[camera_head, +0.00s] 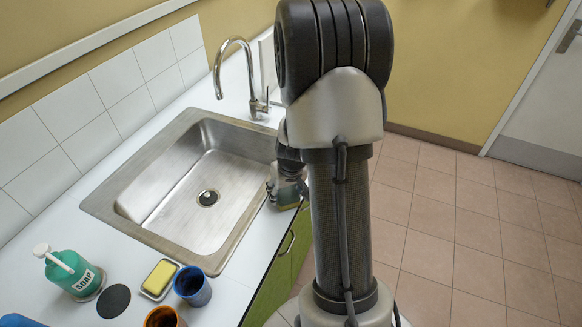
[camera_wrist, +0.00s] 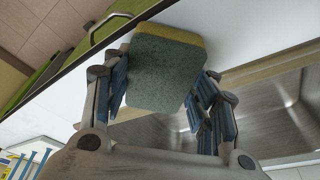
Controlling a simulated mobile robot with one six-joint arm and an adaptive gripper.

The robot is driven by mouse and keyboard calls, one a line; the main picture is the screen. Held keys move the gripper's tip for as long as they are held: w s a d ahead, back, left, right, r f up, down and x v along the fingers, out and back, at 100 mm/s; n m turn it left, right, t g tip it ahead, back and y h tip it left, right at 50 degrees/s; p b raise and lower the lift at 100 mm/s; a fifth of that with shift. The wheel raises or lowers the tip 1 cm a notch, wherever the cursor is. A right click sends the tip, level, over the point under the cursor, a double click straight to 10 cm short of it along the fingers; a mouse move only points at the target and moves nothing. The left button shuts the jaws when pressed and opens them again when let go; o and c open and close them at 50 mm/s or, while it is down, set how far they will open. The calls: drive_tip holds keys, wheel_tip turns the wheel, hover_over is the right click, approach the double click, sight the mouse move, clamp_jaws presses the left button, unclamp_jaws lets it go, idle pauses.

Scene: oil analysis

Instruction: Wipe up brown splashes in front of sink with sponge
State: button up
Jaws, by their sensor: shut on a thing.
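My gripper (camera_wrist: 163,92) is shut on a sponge (camera_wrist: 165,70) with a grey-green face and a yellow layer, seen close up in the wrist view. The sponge is over or against the white counter strip beside the sink; contact is unclear. In the head view my gripper (camera_head: 287,182) is at the sink's right edge, partly behind my arm, and the held sponge is hard to make out. The steel sink (camera_head: 185,238) is empty, with a dark drain. No brown splashes are visible in either view; my arm and the sponge cover part of the counter there.
A yellow block (camera_head: 160,277) lies on a small dish near a blue cup (camera_head: 192,286), an orange-brown cup (camera_head: 163,318), a black disc (camera_head: 114,301) and a green soap bottle (camera_head: 70,271). A curved faucet (camera_head: 243,75) stands behind the sink. Tiled floor lies right.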

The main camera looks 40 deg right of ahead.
drive_tip(key=shift+d, duration=0.25)
wheel_tip(320, 180, up, 3)
drive_tip(key=p, duration=0.2)
drive_tip(key=shift+a+r+p, duration=0.1)
drive_tip(key=shift+a+p, duration=0.05)
drive_tip(key=shift+p, duration=0.15)
drive_tip(key=shift+w+r+p, duration=0.1)
drive_tip(key=shift+r+p, duration=0.55)
drive_tip(key=shift+r, duration=0.05)
drive_tip(key=shift+r+p, duration=1.15)
drive_tip(key=shift+r, duration=0.35)
